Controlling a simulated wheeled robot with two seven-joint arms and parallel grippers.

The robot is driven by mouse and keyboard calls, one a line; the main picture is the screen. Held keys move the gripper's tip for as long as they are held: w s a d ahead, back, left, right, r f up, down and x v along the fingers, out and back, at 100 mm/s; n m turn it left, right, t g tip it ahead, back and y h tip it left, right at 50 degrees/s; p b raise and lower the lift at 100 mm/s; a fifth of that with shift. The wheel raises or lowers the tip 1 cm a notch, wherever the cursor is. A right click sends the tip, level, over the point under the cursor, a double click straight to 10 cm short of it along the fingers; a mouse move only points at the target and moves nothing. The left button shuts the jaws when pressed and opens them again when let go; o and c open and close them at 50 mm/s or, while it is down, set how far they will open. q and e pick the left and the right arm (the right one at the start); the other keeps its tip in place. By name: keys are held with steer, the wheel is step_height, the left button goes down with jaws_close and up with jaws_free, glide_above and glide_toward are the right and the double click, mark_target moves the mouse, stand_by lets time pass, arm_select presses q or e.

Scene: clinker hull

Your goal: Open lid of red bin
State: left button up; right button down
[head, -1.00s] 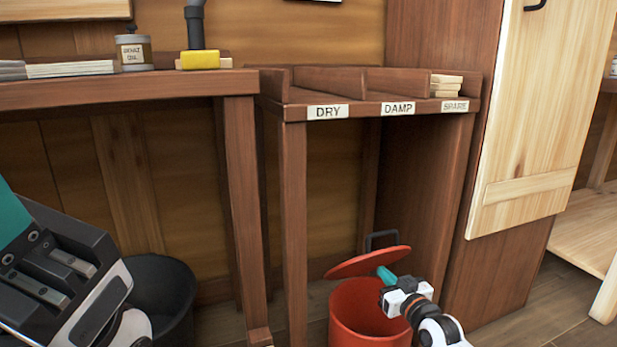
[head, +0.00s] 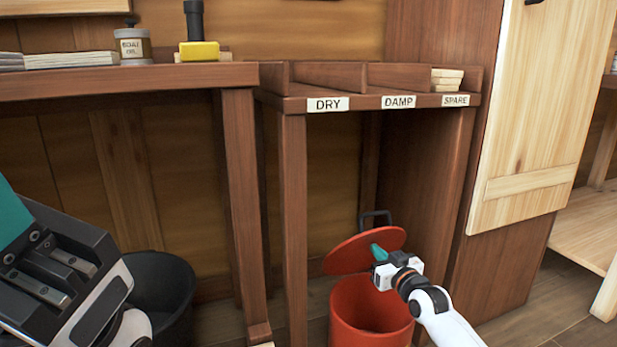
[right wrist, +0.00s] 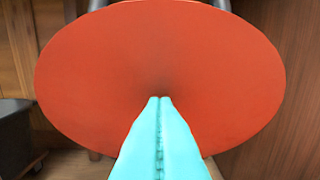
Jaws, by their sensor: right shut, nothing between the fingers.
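The red bin (head: 368,312) stands on the floor under the labelled shelf. Its red lid (head: 350,256) is raised and tilted up toward the back, with the bin's mouth open below it. In the right wrist view the lid (right wrist: 90,80) fills most of the picture. My right gripper (head: 378,251) is shut with teal fingers at the lid's front side; in the right wrist view its fingertips (right wrist: 160,99) lie against or just before the lid's face. My left gripper (head: 45,270) is at the lower left, far from the bin; its fingertips are not clearly seen.
A shelf labelled DRY, DAMP and SPARE (head: 380,103) stands over the bin, its legs close on both sides. A black bin (head: 165,290) is at the left. A workbench (head: 110,85) holds a tin (head: 133,48) and a yellow block (head: 198,52).

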mark_target(374, 240)
steer(key=shift+w+a+r+b, duration=0.2)
steer(key=shift+w+r+b, duration=0.2)
steer(key=shift+w, duration=0.2)
steer(key=shift+w+a+r+b, duration=0.2)
steer(key=shift+w+r+b, duration=0.1)
steer(key=shift+w+r, duration=0.2)
steer(key=shift+f, duration=0.1)
steer(key=b+x, duration=0.2)
steer(key=shift+b, duration=0.3)
steer(key=shift+w+r, duration=0.25)
steer(key=shift+r, duration=0.05)
steer(key=shift+w+a+r, duration=0.1)
steer(key=shift+r, duration=0.1)
